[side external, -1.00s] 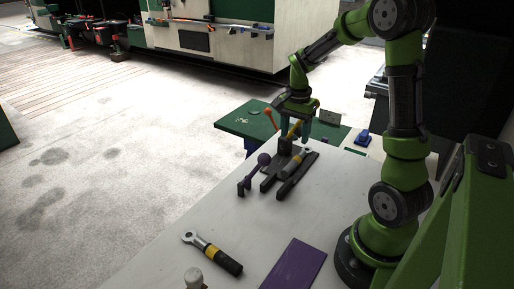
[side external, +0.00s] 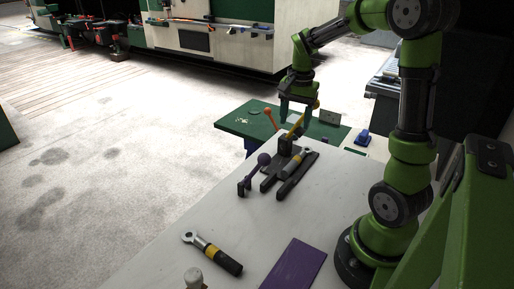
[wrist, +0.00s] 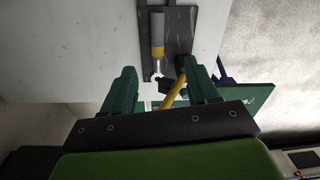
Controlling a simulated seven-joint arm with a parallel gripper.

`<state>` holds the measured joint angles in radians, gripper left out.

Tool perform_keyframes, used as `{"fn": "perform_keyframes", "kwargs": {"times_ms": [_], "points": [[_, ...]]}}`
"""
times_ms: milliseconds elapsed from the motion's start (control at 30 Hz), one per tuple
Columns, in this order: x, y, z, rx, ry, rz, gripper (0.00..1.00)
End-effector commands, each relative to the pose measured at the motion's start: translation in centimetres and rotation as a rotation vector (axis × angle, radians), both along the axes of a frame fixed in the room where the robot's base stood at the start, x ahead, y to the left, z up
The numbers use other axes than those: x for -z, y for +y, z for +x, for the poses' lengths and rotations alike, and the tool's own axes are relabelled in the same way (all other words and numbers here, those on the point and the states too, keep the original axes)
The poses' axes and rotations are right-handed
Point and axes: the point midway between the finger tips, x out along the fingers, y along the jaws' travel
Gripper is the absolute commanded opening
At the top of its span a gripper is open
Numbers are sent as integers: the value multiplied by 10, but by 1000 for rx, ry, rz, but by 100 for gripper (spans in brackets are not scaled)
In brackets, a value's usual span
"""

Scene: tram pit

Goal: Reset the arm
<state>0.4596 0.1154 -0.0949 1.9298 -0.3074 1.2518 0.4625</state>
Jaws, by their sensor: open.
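My gripper (side external: 295,118) is open, pointing down over the far end of the workbench (side external: 200,222). In the wrist view its two green fingers (wrist: 160,76) are spread apart with nothing clamped between them. A yellow bar (side external: 295,131) rises from the dark fixture (side external: 269,183) just below the gripper. In the wrist view the yellow bar (wrist: 173,94) shows in the gap between the fingers; I cannot tell if it touches one. A wrench with a yellow band (side external: 292,169) lies in the fixture, below the gripper.
A second yellow-banded wrench (side external: 212,253) lies on the near bench, by a pale knob (side external: 194,278) and a purple mat (side external: 295,266). Beyond are an orange-ball lever (side external: 270,116), green table (side external: 238,122) and blue item (side external: 363,138).

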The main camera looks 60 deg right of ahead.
Motion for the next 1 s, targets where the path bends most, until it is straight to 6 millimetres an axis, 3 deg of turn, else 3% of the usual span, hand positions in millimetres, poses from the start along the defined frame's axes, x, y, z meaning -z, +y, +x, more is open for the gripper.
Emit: {"fn": "perform_keyframes", "kwargs": {"times_ms": [267,400,500,700,1000], "points": [[-34,103,-16,-514,-268,-72,59],[-48,155,-37,-753,-417,-129,59],[-54,183,-52,-871,-505,-159,59],[-65,211,-72,-968,-606,-181,59],[-70,216,-73,-985,-626,-184,59]]}}
